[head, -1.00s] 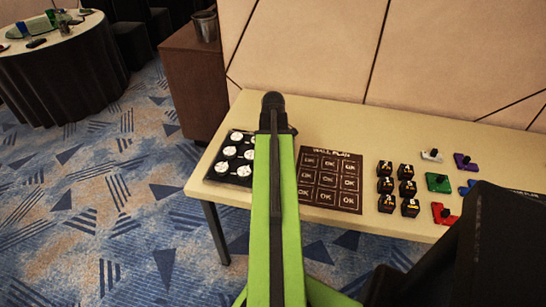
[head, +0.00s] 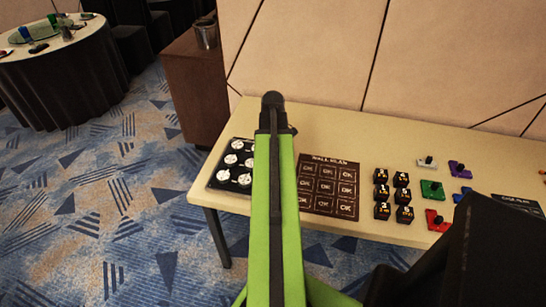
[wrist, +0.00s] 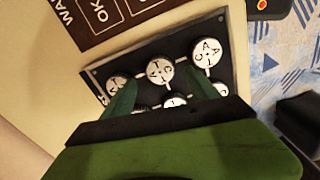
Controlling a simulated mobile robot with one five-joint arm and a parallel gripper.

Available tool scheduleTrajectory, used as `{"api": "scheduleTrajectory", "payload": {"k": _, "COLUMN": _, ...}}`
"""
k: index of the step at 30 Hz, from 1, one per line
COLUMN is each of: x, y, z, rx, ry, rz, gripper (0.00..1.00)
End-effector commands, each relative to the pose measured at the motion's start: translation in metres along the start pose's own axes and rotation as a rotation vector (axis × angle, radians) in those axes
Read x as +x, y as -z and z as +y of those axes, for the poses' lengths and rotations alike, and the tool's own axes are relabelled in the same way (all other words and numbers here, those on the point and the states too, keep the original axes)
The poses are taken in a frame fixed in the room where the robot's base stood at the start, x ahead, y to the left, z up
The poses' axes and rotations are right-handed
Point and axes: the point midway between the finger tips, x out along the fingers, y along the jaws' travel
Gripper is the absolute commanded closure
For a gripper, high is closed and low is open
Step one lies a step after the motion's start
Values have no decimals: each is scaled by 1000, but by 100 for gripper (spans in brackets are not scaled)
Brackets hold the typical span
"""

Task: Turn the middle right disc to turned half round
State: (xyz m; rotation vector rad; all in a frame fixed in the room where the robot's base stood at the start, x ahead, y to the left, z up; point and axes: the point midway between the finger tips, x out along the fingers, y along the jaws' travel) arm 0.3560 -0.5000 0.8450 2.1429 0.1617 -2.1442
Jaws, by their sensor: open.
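The black panel (head: 215,181) lies at the table's left end with white discs in two columns. The middle right disc (head: 249,162) shows just left of my green arm in the head view. In the wrist view this disc (wrist: 160,71) is the middle one of the upper row, with dark letters on its face. My gripper (wrist: 160,79) is open, its two green fingers on either side of this disc; I cannot tell whether they touch it. The gripper's body partly hides the lower row of discs. My arm hides part of the panel in the head view.
The brown wall plan sign (head: 328,187) lies right of the panel. Several black numbered blocks (head: 381,193) and coloured pieces such as a green one (head: 432,189) stand farther right. A brown cabinet (head: 194,88) stands behind left. Carpet is open left of the table.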

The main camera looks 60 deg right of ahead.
Motion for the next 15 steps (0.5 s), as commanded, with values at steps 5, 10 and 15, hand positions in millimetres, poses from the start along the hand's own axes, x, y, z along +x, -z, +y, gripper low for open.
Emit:
{"api": "scheduleTrajectory", "payload": {"k": 5, "x": -55, "y": 0, "z": 0, "rx": 0, "ry": 0, "rz": 0, "gripper": 31}}
{"api": "scheduleTrajectory", "payload": {"k": 10, "x": -93, "y": 0, "z": 0, "rx": 0, "ry": 1, "rz": -1, "gripper": 31}}
{"api": "scheduleTrajectory", "payload": {"k": 15, "x": -122, "y": -1, "z": 0, "rx": 0, "ry": 1, "rz": -1, "gripper": 31}}
